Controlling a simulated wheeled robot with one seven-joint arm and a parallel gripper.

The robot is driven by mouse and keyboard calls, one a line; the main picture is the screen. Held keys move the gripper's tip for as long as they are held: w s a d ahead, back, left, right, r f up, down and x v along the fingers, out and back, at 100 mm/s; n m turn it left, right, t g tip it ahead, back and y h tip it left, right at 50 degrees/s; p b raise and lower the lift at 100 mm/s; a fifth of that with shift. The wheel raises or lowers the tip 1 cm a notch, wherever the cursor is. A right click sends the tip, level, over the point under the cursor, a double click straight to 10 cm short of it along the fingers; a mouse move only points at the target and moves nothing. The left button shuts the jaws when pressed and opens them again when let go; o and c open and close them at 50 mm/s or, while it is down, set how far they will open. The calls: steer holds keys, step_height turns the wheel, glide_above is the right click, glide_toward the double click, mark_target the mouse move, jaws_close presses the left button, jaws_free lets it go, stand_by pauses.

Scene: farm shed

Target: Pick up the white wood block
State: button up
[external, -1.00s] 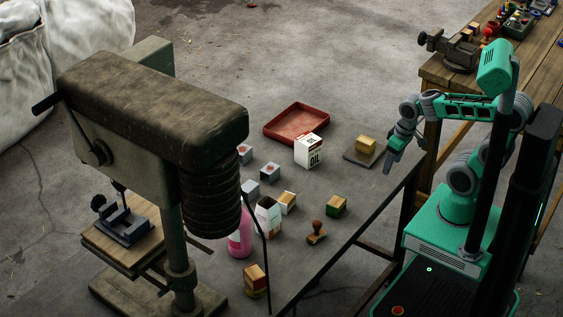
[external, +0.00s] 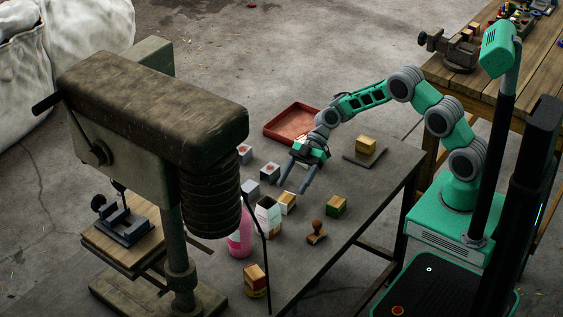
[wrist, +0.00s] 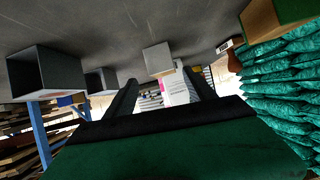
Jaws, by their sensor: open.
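The white wood block (external: 287,203), white-sided with a pale wood top, stands on the dark table beside a white carton. It also shows in the wrist view (wrist: 158,60), upside down near the middle, between the lines of the two fingers. My gripper (external: 293,185) is open and empty, pointing down over the table just behind and above the block. Its two fingers show in the wrist view (wrist: 163,80) on either side of the block, apart from it.
Grey blocks (external: 270,172) stand left of my gripper. The white carton (external: 267,217) and pink bottle (external: 239,241) are close to the block. A green block (external: 336,207) and a stamp (external: 316,233) stand to its right. A red tray (external: 283,122) lies behind. A drill press (external: 150,105) stands left.

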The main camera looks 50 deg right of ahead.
mark_target(282, 205)
steer(key=shift+s+a+f+n+g+y, duration=0.2)
steer(key=shift+a+n+g+y, duration=0.1)
steer(key=shift+a+n+y, duration=0.3)
steer(key=p+x, duration=0.1)
steer(key=x, duration=0.7)
steer(key=shift+d, duration=0.1)
jaws_close()
steer(key=shift+r, duration=0.1)
